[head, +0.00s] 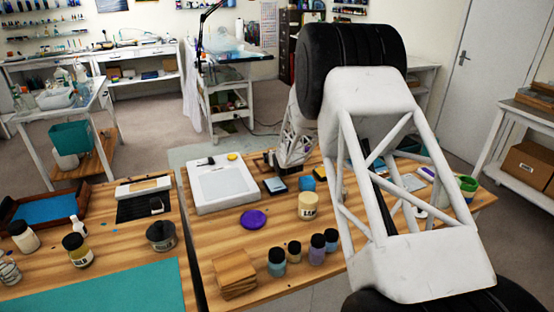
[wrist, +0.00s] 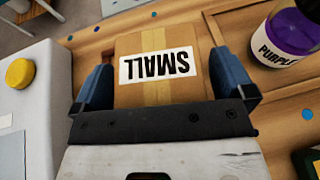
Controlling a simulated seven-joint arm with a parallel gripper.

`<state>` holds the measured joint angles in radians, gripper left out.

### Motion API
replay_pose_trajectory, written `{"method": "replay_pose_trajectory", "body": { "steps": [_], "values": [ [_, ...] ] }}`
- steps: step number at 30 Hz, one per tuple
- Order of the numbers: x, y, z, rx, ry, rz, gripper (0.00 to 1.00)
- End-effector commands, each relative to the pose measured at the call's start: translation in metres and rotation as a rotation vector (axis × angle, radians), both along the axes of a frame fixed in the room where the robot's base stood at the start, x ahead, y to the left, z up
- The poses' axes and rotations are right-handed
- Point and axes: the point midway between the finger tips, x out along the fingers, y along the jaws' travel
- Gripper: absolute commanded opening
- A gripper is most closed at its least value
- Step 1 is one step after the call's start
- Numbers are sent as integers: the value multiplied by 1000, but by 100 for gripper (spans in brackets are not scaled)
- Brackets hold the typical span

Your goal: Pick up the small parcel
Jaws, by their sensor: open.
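The small parcel (wrist: 133,92) is a brown cardboard box with tan tape and a white label reading SMALL, upside down in the wrist view. My gripper (wrist: 165,80) is open, with one dark blue finger on each side of the parcel. I cannot tell whether either finger touches it. The parcel's near edge is hidden behind the gripper's dark front bar. In the head view my arm reaches over the table, and the parcel is not clearly made out near its end.
A white device (head: 221,187) with a yellow button (wrist: 19,73) stands left of the parcel. A purple disc (head: 254,219), a cream jar (head: 312,207) and a wooden stack (head: 235,274) are on the table.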

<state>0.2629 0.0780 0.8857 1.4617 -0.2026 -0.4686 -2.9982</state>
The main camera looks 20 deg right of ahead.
Motion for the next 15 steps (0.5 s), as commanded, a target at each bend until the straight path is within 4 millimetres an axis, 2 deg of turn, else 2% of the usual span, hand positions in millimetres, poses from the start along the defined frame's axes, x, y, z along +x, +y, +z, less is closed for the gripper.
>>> {"method": "replay_pose_trajectory", "body": {
  "steps": [8,15],
  "values": [
    [0,0,0,0,0,0,100],
    [0,0,0,0,0,0,63]
  ]
}}
